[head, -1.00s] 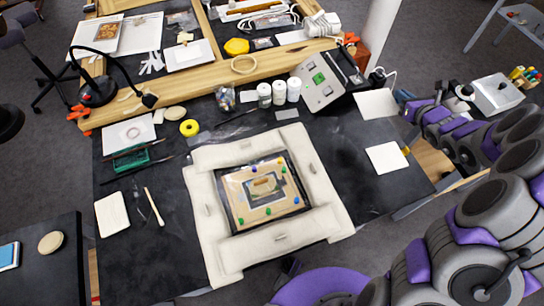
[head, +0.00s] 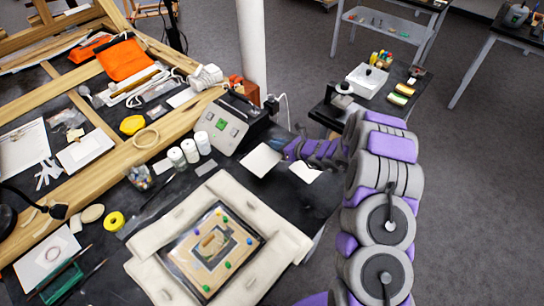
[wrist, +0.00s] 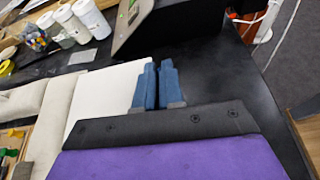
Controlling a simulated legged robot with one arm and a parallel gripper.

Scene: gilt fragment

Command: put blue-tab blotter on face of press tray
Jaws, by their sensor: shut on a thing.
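My gripper (head: 288,149) is shut on the right edge of a white sheet (head: 261,160), which I take for the blue-tab blotter. The sheet also shows left of the dark blue fingers in the wrist view (wrist: 103,96). Its tab is hidden at the fingers. I cannot tell for sure which thing is the press tray. A sloped grey panel (head: 218,127) with a green square stands behind the sheet. A dark-framed board (head: 187,266) with coloured pins and a fragment lies on a pale padded surround (head: 285,242), left of and nearer than my gripper.
A second white sheet (head: 305,171) lies right of the held one. White bottles (head: 190,151) stand left of the grey panel. A white post (head: 251,50) rises behind it. A side table (head: 405,98) with a white box is at the right. Dark tabletop between sheet and padding is clear.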

